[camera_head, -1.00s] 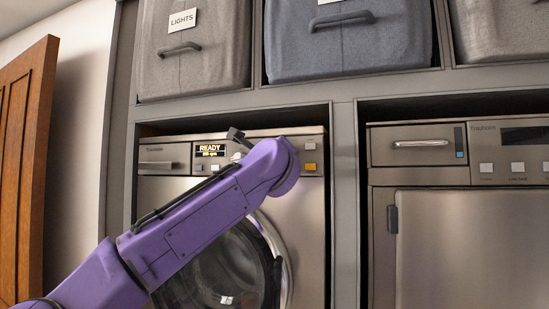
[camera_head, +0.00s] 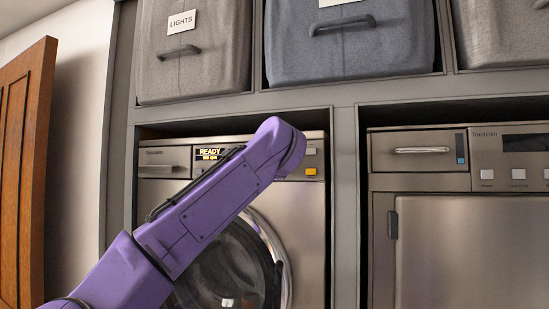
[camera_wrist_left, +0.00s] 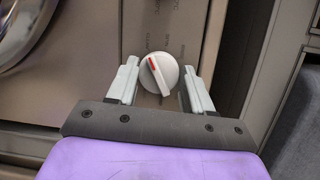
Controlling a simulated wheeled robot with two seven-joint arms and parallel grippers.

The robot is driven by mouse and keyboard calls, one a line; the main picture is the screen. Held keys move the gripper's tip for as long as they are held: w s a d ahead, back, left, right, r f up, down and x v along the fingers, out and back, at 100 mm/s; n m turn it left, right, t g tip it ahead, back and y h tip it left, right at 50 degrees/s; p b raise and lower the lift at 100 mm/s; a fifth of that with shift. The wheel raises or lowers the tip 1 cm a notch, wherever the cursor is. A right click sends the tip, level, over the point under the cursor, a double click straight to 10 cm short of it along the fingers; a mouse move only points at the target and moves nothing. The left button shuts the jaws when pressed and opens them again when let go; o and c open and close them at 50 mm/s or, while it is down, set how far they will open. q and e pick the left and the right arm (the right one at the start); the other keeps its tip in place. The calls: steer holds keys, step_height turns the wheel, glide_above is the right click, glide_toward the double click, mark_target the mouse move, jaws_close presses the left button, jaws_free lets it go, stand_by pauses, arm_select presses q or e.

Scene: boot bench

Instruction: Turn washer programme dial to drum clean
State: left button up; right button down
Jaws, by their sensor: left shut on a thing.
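The washer (camera_head: 310,230) stands in the left bay, its display (camera_head: 209,154) reading READY above a smaller line. The programme dial (camera_wrist_left: 160,74) shows in the left wrist view as a round white knob with a raised bar and a red mark pointing to the upper left. My left gripper (camera_wrist_left: 159,76) is shut on the dial, one pale finger on each side. In the head view my purple arm hides the dial and the gripper. My right gripper is not in view.
A second appliance (camera_head: 460,250) stands to the right behind a grey cabinet post. Fabric bins (camera_head: 350,45) fill the shelf above. A wooden door (camera_head: 22,170) stands at the left. The washer's round door (camera_head: 283,265) is below my arm.

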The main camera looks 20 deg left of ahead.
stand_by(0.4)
arm_select(q)
steer(key=o, duration=1)
steer(key=shift+o, duration=0.2)
steer(key=shift+w+d+f, duration=0.1)
steer(key=shift+w+d, duration=0.05)
steer(key=b+v, duration=0.5)
steer(key=v, duration=0.5)
steer(key=shift+s+b, duration=0.25)
steer(key=shift+b, duration=0.1)
